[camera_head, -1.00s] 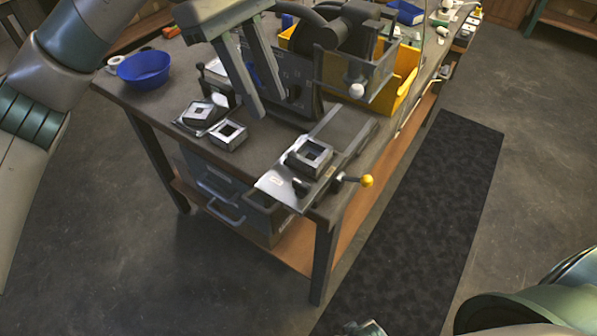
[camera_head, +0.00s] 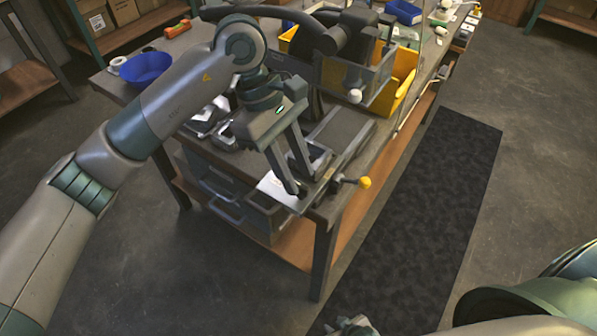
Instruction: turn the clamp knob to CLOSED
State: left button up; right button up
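The clamp fixture, a metal plate with rails (camera_head: 268,187), lies at the near corner of the workbench. A small dark knob (camera_head: 303,191) on it is mostly covered by my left gripper (camera_head: 300,185). A rod with a yellow ball end (camera_head: 364,182) sticks out to the right of the fixture. My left gripper points down, its two fingers apart, with the tips at the dark knob. Whether they touch it I cannot tell. A square grey part in the fixture is partly hidden behind the fingers. Only a bit of my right gripper (camera_head: 354,326) shows at the bottom edge.
A blue bowl (camera_head: 145,68) stands at the bench's left. Grey square parts are partly behind my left arm. A yellow bin (camera_head: 404,82) and a dark grey box stand farther back. A black mat (camera_head: 425,205) lies on the floor to the right.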

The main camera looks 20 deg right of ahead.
pick_arm(q)
jog(key=shift+x, duration=0.8)
grip_shut()
